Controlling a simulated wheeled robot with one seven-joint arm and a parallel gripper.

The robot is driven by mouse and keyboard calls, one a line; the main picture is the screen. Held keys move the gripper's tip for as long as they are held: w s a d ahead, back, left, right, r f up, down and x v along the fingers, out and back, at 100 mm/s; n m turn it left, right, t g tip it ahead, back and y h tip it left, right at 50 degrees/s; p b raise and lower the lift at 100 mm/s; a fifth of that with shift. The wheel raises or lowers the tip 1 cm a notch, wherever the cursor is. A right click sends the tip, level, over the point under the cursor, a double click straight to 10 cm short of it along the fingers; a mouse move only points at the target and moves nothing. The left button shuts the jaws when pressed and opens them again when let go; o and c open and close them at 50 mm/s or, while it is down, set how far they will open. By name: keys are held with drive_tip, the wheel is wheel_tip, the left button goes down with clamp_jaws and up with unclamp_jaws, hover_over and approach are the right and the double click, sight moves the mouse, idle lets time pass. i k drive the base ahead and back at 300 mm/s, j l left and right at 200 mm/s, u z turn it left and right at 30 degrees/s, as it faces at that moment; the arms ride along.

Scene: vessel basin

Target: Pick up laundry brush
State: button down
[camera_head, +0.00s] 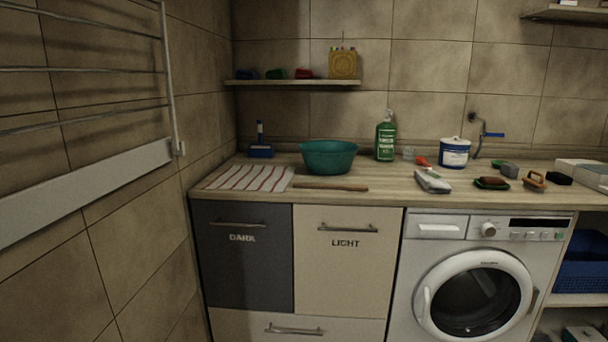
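A small tan wooden brush with an arched handle (535,179) lies on the wooden counter (395,190) at the right, above the washing machine; it looks like the laundry brush. It sits between a brown bar on a green dish (491,182) and a black block (559,178). A blue item with an upright handle (260,148) stands at the counter's back left; I cannot tell whether it is also a brush. My gripper is not in view.
A teal basin (328,158), green bottle (385,140), white-and-blue tub (454,153), folded grey-white item (432,182), wooden stick (330,187) and striped cloth (250,177) occupy the counter. A wall tap (480,135) stands behind. A drying rack (85,180) juts from the left wall.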

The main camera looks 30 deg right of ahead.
sight(537, 186)
drive_tip(key=z, duration=1.65)
